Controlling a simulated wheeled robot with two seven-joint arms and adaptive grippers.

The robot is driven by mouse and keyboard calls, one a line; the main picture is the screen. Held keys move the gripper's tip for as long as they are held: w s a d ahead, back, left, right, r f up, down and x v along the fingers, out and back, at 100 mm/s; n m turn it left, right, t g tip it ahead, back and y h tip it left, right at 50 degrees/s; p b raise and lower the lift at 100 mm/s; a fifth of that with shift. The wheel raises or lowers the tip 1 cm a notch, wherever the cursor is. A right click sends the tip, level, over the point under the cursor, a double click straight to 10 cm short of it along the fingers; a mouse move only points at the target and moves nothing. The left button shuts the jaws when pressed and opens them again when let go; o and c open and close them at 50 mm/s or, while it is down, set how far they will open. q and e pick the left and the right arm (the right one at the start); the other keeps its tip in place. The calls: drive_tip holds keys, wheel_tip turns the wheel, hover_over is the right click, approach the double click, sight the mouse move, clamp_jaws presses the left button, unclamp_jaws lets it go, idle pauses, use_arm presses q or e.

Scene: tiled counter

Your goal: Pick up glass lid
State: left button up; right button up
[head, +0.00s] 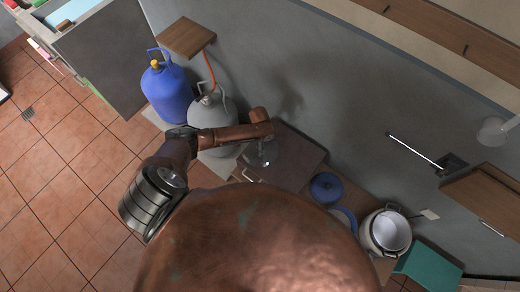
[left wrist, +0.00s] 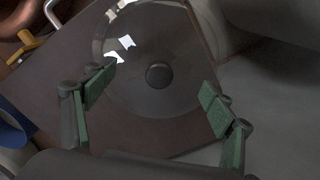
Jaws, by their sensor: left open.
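The glass lid (left wrist: 150,40) is clear and round with a dark knob (left wrist: 158,76) at its middle. No finger visibly touches the knob; the height gap is hard to judge. In the head view the lid (head: 264,157) shows faintly below the end of my left arm. My right gripper is not in view.
A blue bottle (head: 167,92) and a grey gas cylinder (head: 209,112) stand left of the lid by the wall. A blue lid or pan (head: 326,187) and a white pot (head: 389,232) stand to the right. The tiled floor (head: 50,190) at left is mostly clear.

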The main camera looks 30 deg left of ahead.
use_arm(q)
wheel_tip(320, 180, down, 3)
drive_tip(key=shift+r+b, duration=0.2)
drive_tip(key=shift+b, duration=0.1)
drive_tip(key=shift+r, duration=0.1)
drive_tip(key=shift+c, duration=0.2)
drive_tip(key=c, duration=1.3)
drive_tip(key=shift+s, duration=0.2)
clamp_jaws()
